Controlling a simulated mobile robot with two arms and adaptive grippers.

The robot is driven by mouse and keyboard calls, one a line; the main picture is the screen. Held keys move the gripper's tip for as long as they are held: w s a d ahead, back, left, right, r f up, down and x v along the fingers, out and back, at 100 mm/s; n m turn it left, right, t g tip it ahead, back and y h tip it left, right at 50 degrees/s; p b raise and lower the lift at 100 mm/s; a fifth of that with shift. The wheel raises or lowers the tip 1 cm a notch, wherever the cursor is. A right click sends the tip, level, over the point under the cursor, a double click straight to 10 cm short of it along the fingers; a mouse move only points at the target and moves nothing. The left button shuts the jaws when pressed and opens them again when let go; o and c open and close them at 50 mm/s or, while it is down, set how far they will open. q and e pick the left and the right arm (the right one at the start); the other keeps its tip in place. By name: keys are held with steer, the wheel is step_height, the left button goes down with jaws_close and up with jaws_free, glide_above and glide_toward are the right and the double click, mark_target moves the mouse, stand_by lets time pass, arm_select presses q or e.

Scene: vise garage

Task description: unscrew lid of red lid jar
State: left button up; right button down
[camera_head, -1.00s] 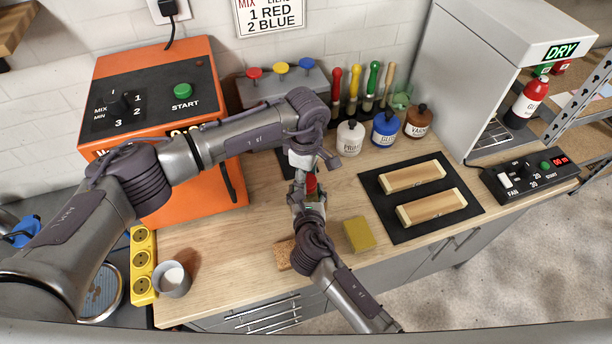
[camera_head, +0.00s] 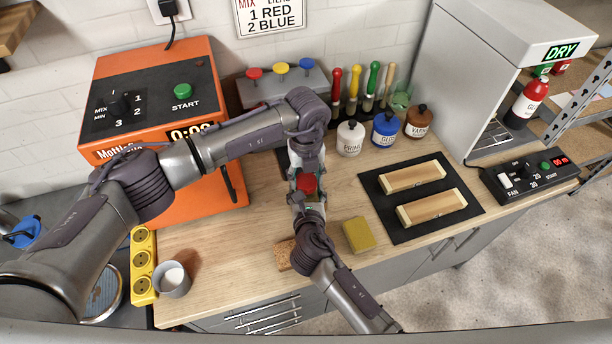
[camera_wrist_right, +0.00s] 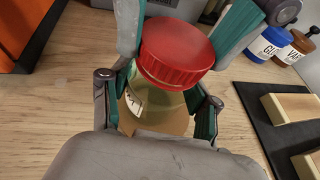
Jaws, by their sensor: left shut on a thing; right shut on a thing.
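The jar is a clear, squat jar with a red ribbed lid (camera_wrist_right: 178,52) and a pale label (camera_wrist_right: 133,103). In the head view its red lid (camera_head: 306,183) shows between my two grippers. My right gripper (camera_head: 309,205) is shut on the jar body from the near side. In the right wrist view its fingers lie on both sides of the glass (camera_wrist_right: 165,103). My left gripper (camera_head: 306,174) is shut on the lid from the far side, with teal-padded fingers on either side of it. The lid sits on the jar's neck; I cannot tell how loose it is.
An orange mixer (camera_head: 205,205) stands left. White (camera_head: 350,138), blue (camera_head: 385,130) and brown (camera_head: 418,122) jars stand behind right. A black mat (camera_head: 385,178) with wooden blocks lies right. A yellow sponge (camera_head: 358,235) and a grey cup (camera_head: 173,280) are nearer.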

mark_target(306, 180)
arm_select(q)
steer(key=n, duration=0.4)
steer(key=shift+n, duration=0.3)
steer(key=n, duration=0.5)
steer(key=shift+r, duration=0.2)
steer(key=shift+r, duration=0.95)
steer(key=shift+r, duration=2)
arm_select(e)
steer(key=shift+c, duration=1)
jaws_free()
